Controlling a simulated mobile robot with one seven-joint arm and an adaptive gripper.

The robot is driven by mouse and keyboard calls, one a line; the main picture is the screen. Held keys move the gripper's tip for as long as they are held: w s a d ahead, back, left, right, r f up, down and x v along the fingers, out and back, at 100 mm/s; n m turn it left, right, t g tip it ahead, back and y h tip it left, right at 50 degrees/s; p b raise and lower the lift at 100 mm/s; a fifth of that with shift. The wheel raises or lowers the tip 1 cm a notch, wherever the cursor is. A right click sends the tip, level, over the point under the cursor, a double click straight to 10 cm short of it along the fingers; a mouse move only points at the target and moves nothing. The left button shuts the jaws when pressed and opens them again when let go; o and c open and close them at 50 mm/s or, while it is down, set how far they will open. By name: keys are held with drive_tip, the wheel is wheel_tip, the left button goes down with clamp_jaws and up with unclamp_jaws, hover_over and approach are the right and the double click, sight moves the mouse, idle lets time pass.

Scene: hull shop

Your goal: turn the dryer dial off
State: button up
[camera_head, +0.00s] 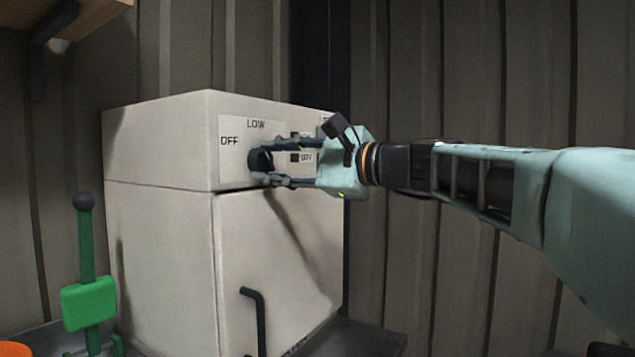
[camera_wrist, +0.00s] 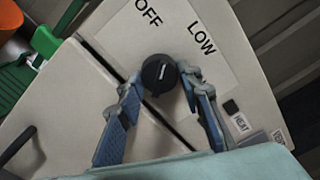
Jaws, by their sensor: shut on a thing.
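The dryer dial (camera_head: 259,159) is a round black knob on the light label plate of the cream dryer (camera_head: 160,240). OFF is printed to its left and LOW above it. In the wrist view the dial (camera_wrist: 158,72) shows a short pale mark on its face; which label it points at, I cannot tell. My gripper (camera_head: 266,163) reaches in from the right, with one finger above and one below the dial. In the wrist view my gripper (camera_wrist: 160,78) has its blue-grey fingertips closed against the dial's two sides.
Small dark buttons (camera_wrist: 231,107) with labels sit beside the dial, close to one finger. A black door handle (camera_head: 254,315) stands out below. A green post-like thing (camera_head: 88,300) stands left of the dryer. A wooden shelf (camera_head: 95,14) hangs at upper left.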

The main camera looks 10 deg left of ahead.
drive_tip(key=n+b, duration=0.3)
drive_tip(key=n, duration=0.1)
drive_tip(key=shift+n+b, duration=0.3)
drive_tip(key=shift+b, duration=0.1)
idle(0.4)
drive_tip(key=o, duration=1.2)
drive_tip(key=shift+c, duration=0.2)
drive_tip(key=v, duration=1.2)
drive_tip(key=shift+w, duration=0.15)
